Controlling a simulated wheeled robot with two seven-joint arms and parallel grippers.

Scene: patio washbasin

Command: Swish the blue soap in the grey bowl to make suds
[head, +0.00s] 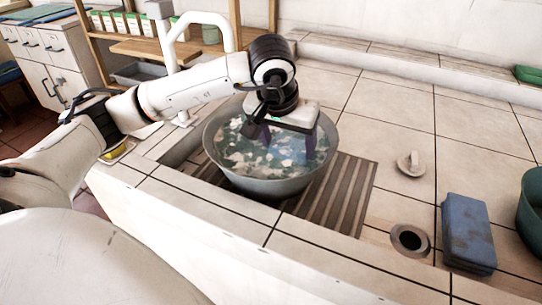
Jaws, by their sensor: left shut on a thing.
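The grey bowl (270,187) sits on the slatted drain in the washbasin counter. It holds teal water with white patches of foam (238,155) on its surface. My left gripper (288,143) reaches down over the bowl, its fingers lowered inside the rim at the water. My right gripper is not in view.
A blue block (468,234) lies on the tiled counter at the right, beside a round drain hole (410,240) and a pale stopper (411,164). A dark green tub (532,200) stands at the right edge. A white faucet (192,40) rises behind my arm.

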